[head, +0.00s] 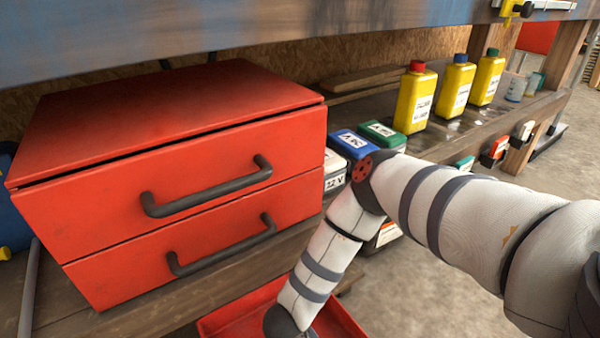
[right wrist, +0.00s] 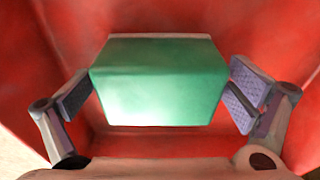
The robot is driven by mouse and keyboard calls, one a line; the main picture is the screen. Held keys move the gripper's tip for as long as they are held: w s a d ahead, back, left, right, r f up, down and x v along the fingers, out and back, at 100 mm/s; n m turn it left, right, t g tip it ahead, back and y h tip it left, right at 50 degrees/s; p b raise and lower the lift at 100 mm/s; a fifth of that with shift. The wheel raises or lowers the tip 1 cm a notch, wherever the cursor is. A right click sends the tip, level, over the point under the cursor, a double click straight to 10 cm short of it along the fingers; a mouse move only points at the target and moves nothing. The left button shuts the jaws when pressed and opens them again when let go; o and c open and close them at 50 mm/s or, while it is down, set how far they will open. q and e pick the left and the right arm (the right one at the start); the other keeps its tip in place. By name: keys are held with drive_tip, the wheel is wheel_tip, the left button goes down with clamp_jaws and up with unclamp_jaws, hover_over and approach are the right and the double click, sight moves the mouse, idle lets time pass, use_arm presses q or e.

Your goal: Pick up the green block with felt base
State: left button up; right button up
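The green block (right wrist: 160,82) lies in a red tray in the right wrist view, with a pale grey strip along its top edge in the picture. I cannot tell whether that strip is felt. My right gripper (right wrist: 160,98) is open around the block, with one finger pad at each side. The textured inner faces of the pads show, and I cannot tell whether either pad touches the block. In the head view my right arm reaches down to the red tray (head: 347,322), and the gripper and block are out of frame. My left gripper is in neither view.
A red two-drawer cabinet (head: 190,185) stands on the wooden shelf at left. Boxes with blue (head: 354,144) and green (head: 382,134) lids and yellow bottles (head: 414,98) stand to its right. The tray's red walls surround the block. A bench edge (head: 250,25) crosses above.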

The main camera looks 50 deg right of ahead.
drive_tip(key=c, duration=1.2)
wheel_tip(320, 180, up, 4)
drive_tip(key=shift+w+f+p, duration=0.1)
drive_tip(key=shift+p, duration=0.85)
drive_tip(key=s+r+p, duration=0.1)
drive_tip(key=s+a+r+p, duration=0.1)
drive_tip(key=r, duration=0.1)
drive_tip(key=s+a+r+p, duration=0.1)
drive_tip(key=shift+r, duration=0.4)
use_arm(q)
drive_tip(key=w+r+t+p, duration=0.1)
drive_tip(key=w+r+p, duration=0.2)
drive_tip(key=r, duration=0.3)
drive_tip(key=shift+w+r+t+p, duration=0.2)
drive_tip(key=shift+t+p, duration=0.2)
drive_tip(key=shift+p, duration=0.15)
use_arm(e)
drive_tip(key=s+a+r, duration=0.1)
drive_tip(key=s, duration=0.2)
drive_tip(key=s+a+r, duration=0.2)
drive_tip(key=s, duration=0.1)
drive_tip(key=s+a+r, duration=0.1)
drive_tip(key=s+a, duration=0.1)
drive_tip(key=s, duration=0.1)
drive_tip(key=shift+a+r, duration=0.2)
drive_tip(key=shift+a, duration=0.05)
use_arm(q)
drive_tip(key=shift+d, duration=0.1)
